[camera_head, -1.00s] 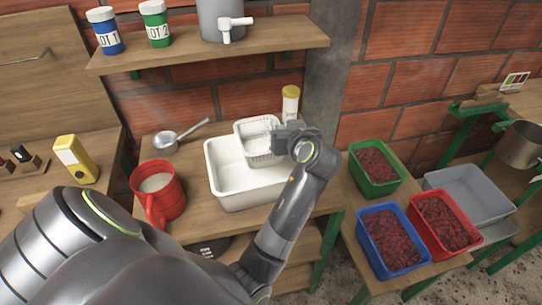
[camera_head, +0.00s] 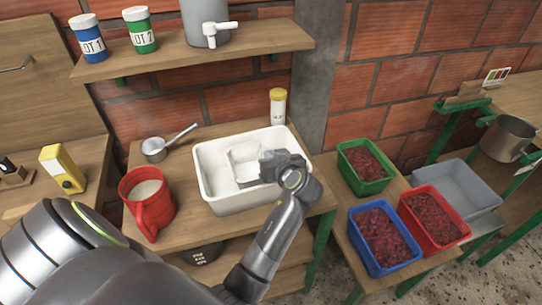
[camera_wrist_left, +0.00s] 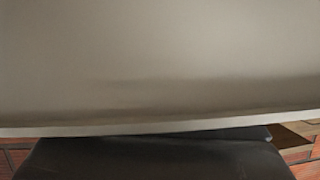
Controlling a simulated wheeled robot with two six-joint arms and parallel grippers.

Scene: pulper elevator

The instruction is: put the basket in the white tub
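The white tub (camera_head: 212,190) stands on the wooden table, its rim facing up. The small white basket (camera_head: 247,164) is inside the tub, lower than the rim, towards its right side. Whether it touches the tub floor is unclear. My left gripper (camera_head: 268,166) is at the basket's right edge and looks shut on it; the fingertips are partly hidden. In the left wrist view a pale wall (camera_wrist_left: 160,70) fills most of the picture, with a dark gripper part (camera_wrist_left: 155,158) below its edge. My right gripper is not in view.
A red jug (camera_head: 150,215) and a metal ladle (camera_head: 155,150) are left of the tub. A yellow-capped bottle (camera_head: 278,108) stands behind it. Green (camera_head: 365,187), blue (camera_head: 382,265) and red (camera_head: 457,238) crates and a grey tub (camera_head: 470,185) are at the right. A shelf (camera_head: 200,55) runs above.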

